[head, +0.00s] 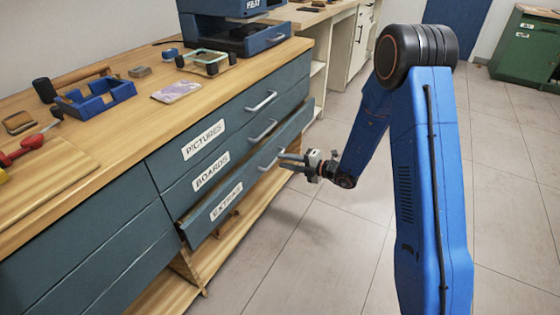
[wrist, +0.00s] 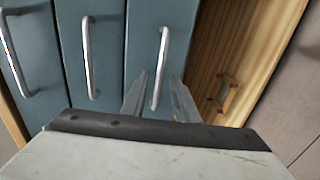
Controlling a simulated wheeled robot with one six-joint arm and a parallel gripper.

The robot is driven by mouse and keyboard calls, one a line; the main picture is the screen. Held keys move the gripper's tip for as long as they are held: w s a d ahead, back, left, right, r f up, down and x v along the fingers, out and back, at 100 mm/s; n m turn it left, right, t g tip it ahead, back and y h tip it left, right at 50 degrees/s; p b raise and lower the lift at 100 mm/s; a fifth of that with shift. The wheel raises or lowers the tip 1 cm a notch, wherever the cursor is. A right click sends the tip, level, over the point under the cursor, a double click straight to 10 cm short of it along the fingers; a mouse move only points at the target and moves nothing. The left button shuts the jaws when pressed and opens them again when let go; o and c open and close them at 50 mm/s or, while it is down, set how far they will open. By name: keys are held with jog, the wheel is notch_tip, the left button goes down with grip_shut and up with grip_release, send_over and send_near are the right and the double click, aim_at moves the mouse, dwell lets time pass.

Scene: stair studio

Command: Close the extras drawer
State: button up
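The extras drawer (head: 245,172) is the lowest of three labelled blue-grey drawers in the workbench. Its front stands out a little from the drawers above, so it is partly open. Its metal handle (head: 268,160) also shows in the wrist view (wrist: 161,60). My gripper (head: 284,161) is at this handle, in front of the drawer. In the wrist view my gripper (wrist: 160,78) is open, with one finger on each side of the handle. I cannot tell whether the fingers touch it. The drawer's label is partly hard to read.
The boards drawer (head: 211,172) and pictures drawer (head: 204,140) above look closed. A wooden shelf (head: 240,230) lies below. The benchtop holds a blue tray (head: 95,97), a blue machine (head: 235,30) and small parts. The tiled floor (head: 300,260) beside the bench is clear.

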aim_at(269, 156)
jog(key=shift+x, duration=1.45)
grip_shut()
jog(key=x, duration=0.4)
jog(key=shift+a+r, duration=0.1)
jog(key=shift+r, duration=0.35)
grip_release()
jog(key=shift+a, duration=0.1)
jog(key=v, duration=1.7)
